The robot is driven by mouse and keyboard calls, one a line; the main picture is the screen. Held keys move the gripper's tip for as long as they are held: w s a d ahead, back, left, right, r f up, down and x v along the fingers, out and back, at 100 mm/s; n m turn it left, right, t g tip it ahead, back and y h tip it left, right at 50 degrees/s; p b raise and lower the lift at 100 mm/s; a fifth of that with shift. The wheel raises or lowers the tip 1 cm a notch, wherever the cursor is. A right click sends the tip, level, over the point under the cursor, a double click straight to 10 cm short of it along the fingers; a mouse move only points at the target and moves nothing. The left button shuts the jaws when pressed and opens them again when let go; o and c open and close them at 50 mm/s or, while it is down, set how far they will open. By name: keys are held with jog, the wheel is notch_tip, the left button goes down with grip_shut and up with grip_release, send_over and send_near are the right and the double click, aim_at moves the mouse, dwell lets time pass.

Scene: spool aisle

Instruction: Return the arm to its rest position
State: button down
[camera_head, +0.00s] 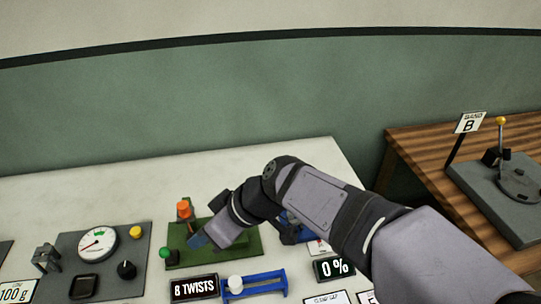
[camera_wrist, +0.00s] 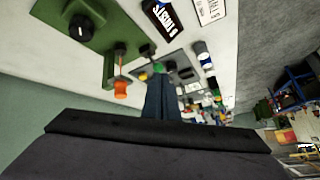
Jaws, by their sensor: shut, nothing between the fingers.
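My arm reaches in from the lower right in the head view, bent over the white bench (camera_head: 60,200). My gripper (camera_head: 198,241) points down and left over the green board (camera_head: 240,244). In the wrist view its fingers (camera_wrist: 158,98) are together with nothing between them. The green board (camera_wrist: 55,14) also shows at the upper left there, with a black knob (camera_wrist: 80,27) and an orange-topped post (camera_wrist: 120,88). In the head view my wrist hides part of the board, and I cannot tell whether the fingertips touch it.
A grey panel (camera_head: 62,243) with a dial gauge (camera_head: 97,243) sits left. An "8 TWISTS" sign (camera_head: 194,288), a blue stand (camera_head: 262,277) and a "0 %" display (camera_head: 334,267) are in front. A wooden table (camera_head: 420,146) with a grey fixture (camera_head: 500,195) stands right. The bench's back left is clear.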

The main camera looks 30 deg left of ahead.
jog(key=w+d+f+m+t+h+p, duration=0.2)
jog(key=w+d+m, duration=0.2)
jog(key=w+d, duration=0.5)
jog(key=w+d+f+m+t+h+p, duration=0.15)
jog(key=w+d+m, duration=0.35)
jog(key=d, duration=0.8)
jog(key=s+d+f+m+h+p, duration=0.2)
jog(key=d+m, duration=0.3)
jog(key=d, duration=0.8)
jog(key=s+d+f+m+h+p, duration=0.2)
jog(key=s+d+m, duration=0.1)
jog(key=d, duration=1)
jog(key=shift+s+m, duration=0.15)
jog(key=shift+m, duration=0.75)
